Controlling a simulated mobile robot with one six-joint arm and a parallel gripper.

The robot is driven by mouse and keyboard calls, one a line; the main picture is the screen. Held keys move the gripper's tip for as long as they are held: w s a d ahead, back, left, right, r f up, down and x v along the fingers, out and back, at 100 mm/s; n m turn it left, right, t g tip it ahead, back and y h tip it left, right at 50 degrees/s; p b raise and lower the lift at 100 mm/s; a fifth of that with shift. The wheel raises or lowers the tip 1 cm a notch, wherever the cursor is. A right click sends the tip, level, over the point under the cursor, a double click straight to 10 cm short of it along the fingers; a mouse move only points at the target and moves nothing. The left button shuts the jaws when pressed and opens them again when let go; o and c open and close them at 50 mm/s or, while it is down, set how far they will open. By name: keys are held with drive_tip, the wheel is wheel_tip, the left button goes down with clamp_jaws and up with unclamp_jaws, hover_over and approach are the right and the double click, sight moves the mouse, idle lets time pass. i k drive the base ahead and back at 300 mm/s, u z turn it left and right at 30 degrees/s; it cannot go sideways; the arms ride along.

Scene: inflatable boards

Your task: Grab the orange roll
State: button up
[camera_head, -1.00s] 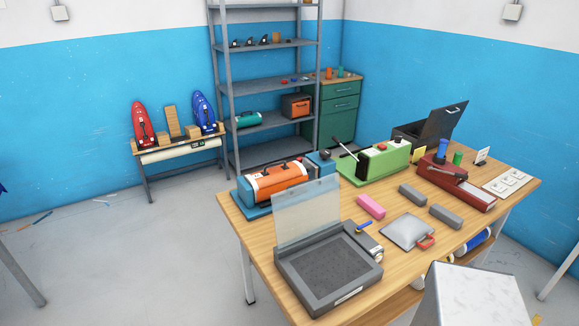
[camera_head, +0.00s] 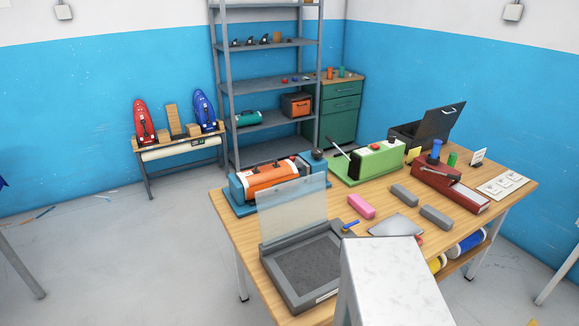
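An orange cylinder (camera_head: 272,180) with dark bands lies in a blue machine (camera_head: 240,207) at the table's far left corner. It is the largest orange roll-shaped thing in view, but I cannot tell if it is a loose roll. A blue roll (camera_head: 466,244) and a partly hidden yellow roll (camera_head: 438,263) lie on the shelf under the table's right side; any others there are hidden. My gripper is not in view.
A white speckled block (camera_head: 388,275) in the foreground hides the table's front. A grey tray-like device with a raised clear lid (camera_head: 291,207) stands before the orange cylinder.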

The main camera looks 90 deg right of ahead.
sight(256, 182)
drive_tip(key=i, duration=1.9)
drive_tip(key=u, duration=1.25)
drive_tip(key=k, duration=0.15)
drive_tip(key=z, duration=3.9)
